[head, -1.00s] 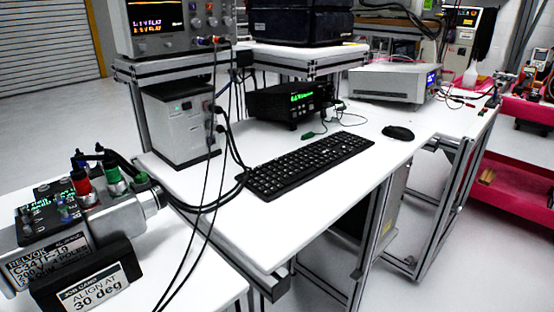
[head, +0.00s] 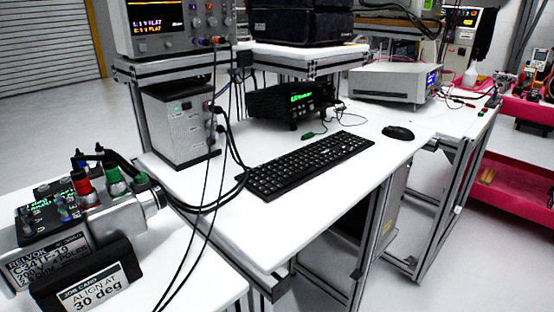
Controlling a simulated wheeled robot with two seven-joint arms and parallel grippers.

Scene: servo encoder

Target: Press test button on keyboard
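A black keyboard (head: 305,164) lies flat on the white workbench (head: 262,226), slanting from lower left to upper right. Its keys are too small to read, so I cannot tell which one is the test button. Neither of my grippers shows in the head view. Nothing touches or covers the keyboard, apart from black cables passing close to its left end.
A grey box (head: 180,122) with cables stands left of the keyboard. A black meter (head: 290,101) is behind it and a mouse (head: 397,132) lies right. A servo unit (head: 85,222) with an "ALIGN AT 30 deg" card (head: 95,290) sits front left. The bench front is clear.

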